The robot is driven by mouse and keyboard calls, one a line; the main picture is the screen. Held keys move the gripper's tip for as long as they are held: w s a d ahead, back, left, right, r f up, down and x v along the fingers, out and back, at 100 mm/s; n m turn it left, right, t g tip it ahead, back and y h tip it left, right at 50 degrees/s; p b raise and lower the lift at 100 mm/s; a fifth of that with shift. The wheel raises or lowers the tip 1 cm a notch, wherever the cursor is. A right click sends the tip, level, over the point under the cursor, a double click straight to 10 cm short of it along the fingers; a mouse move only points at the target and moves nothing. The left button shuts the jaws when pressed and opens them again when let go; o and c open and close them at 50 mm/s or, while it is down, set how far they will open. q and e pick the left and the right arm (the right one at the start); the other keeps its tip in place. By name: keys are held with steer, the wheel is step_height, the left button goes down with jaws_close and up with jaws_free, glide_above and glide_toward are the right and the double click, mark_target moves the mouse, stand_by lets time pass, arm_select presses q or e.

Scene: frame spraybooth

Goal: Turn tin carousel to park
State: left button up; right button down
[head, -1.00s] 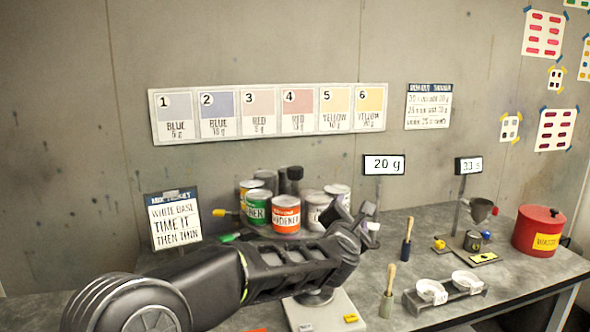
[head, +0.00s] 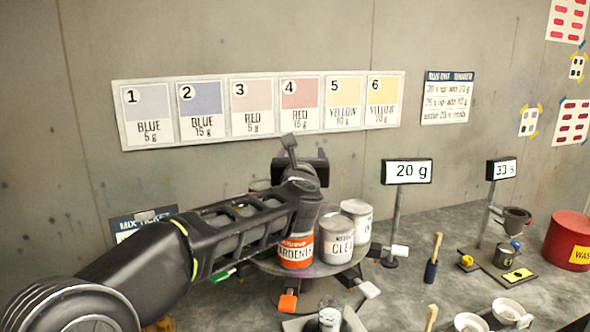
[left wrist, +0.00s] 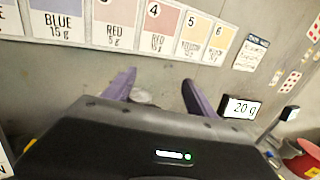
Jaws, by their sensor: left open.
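The tin carousel (head: 335,270) is a round grey turntable on the bench, with coloured tabs around its rim. An orange tab (head: 287,302), a white tab (head: 368,289) and a green tab show. It carries an orange-labelled hardener tin (head: 296,252), a grey clear tin (head: 336,238) and a white tin (head: 357,217); my arm hides its left and back. My left gripper (head: 292,152) is above and behind the tins, apart from the visible ones. In the left wrist view its purple fingers (left wrist: 158,92) are spread and empty, facing the wall. My right gripper is not in view.
A 20 g display (head: 408,172) stands on a post right of the carousel, near the arm's end. A scale with a small cup (head: 329,318) is in front. Brushes, white bowls (head: 508,309) and a red waste bin (head: 568,241) are further right.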

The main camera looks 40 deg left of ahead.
arm_select(q)
step_height(320, 180, down, 8)
steer(key=p+x, duration=0.2)
steer(key=x, duration=0.4)
steer(key=shift+r, duration=0.15)
steer(key=shift+w+a, duration=0.3)
steer(key=shift+w, duration=0.2)
steer(key=shift+c, duration=0.4)
jaws_close()
stand_by(0.5)
